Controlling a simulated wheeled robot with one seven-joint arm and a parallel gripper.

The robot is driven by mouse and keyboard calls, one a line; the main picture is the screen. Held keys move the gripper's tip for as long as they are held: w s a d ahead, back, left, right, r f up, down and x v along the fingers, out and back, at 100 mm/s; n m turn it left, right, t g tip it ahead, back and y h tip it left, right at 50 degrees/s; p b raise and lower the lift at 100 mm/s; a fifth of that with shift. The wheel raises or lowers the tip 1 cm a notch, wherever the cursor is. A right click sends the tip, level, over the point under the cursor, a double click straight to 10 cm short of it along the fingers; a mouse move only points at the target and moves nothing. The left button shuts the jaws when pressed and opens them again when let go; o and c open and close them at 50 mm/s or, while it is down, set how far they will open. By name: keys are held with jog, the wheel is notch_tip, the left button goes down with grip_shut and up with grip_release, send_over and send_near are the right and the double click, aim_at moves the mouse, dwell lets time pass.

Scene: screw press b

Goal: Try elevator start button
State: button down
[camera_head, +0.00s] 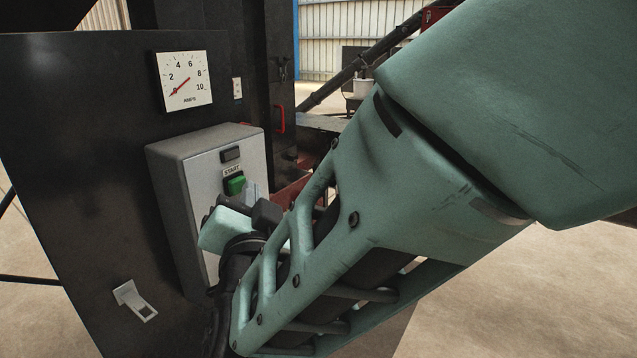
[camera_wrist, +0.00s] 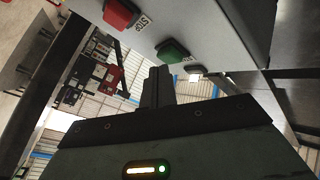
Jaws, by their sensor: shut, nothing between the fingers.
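The green start button (camera_head: 235,185) sits under a START label on the front of a grey control box (camera_head: 171,168) in the head view. In the wrist view the green button (camera_wrist: 171,51) is just beyond my fingertips, beside a red STOP button (camera_wrist: 121,13). My gripper (camera_wrist: 158,73) is shut and empty, its fingers pointing up toward the green button. I cannot tell for certain whether the fingertips touch it. In the head view my arm covers the lower part of the box, including the stop button.
An ammeter (camera_head: 183,80) on the dark panel (camera_head: 85,120) has its red needle at about 0. A metal latch (camera_head: 135,300) is lower on the panel. A red handle (camera_head: 278,119) stands right of the box. Open floor lies at the lower right.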

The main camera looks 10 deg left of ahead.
jog(key=shift+w+a, duration=0.2)
jog(key=shift+a, duration=0.25)
dwell(0.6)
jog(key=shift+d, duration=0.1)
jog(key=shift+s+d+b, duration=0.35)
jog(key=shift+d+b, duration=0.25)
jog(key=shift+d, duration=0.1)
jog(key=shift+d, duration=0.1)
jog(key=shift+s+d+b, duration=0.3)
jog(key=shift+d, duration=0.45)
jog(key=shift+s+d+b, duration=0.3)
jog(key=shift+s+d, duration=0.05)
jog(key=shift+d, duration=0.4)
jog(key=shift+s+d+b, duration=0.3)
jog(key=shift+d, duration=0.45)
